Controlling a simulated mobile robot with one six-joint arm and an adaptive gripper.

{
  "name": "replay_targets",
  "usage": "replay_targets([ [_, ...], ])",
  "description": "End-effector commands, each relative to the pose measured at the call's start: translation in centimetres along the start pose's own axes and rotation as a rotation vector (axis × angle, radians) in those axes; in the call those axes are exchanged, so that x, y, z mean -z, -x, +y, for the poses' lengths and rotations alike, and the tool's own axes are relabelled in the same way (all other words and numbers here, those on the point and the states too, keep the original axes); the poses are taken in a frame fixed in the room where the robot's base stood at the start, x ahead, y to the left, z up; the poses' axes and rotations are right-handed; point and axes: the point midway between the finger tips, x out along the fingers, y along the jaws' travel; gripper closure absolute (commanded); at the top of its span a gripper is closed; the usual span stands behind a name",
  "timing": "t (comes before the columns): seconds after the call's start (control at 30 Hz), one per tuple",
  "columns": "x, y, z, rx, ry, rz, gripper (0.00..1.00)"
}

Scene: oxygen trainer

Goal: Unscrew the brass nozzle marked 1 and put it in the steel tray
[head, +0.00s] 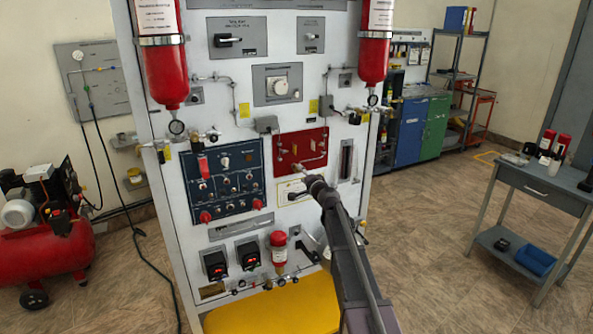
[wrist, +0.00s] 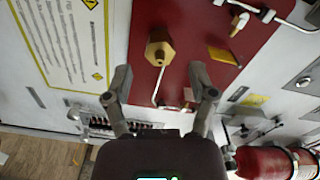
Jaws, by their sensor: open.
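A brass nozzle (wrist: 159,50) with a hex body sticks out from the red panel (wrist: 190,30) in the wrist view. A thin metal tube runs away from it along the panel. No number can be read on it. My gripper (wrist: 160,72) is open and empty; its two fingers stand apart, one to each side of the nozzle's line, with the nozzle just beyond the tips. In the head view my gripper (head: 305,177) is in front of the lower part of the red panel (head: 301,151), and the nozzle cannot be made out clearly. I cannot identify the steel tray in either view.
Another brass fitting (wrist: 239,22) sits on the red panel beside the nozzle. A blue panel (head: 222,178) with switches and knobs lies left of the red one. A grey table (head: 545,181) stands at the right with several items on it. Open floor lies between.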

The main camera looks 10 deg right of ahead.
Motion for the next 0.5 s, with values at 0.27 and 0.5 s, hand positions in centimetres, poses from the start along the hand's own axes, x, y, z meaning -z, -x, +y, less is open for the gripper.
replay_targets([
  [0.27, 0.0, 0.0, 0.0, 0.0, -0.129, 0.0, 0.27],
  [0.5, 0.01, 0.0, 0.0, 0.0, -0.277, 0.0, 0.27],
])
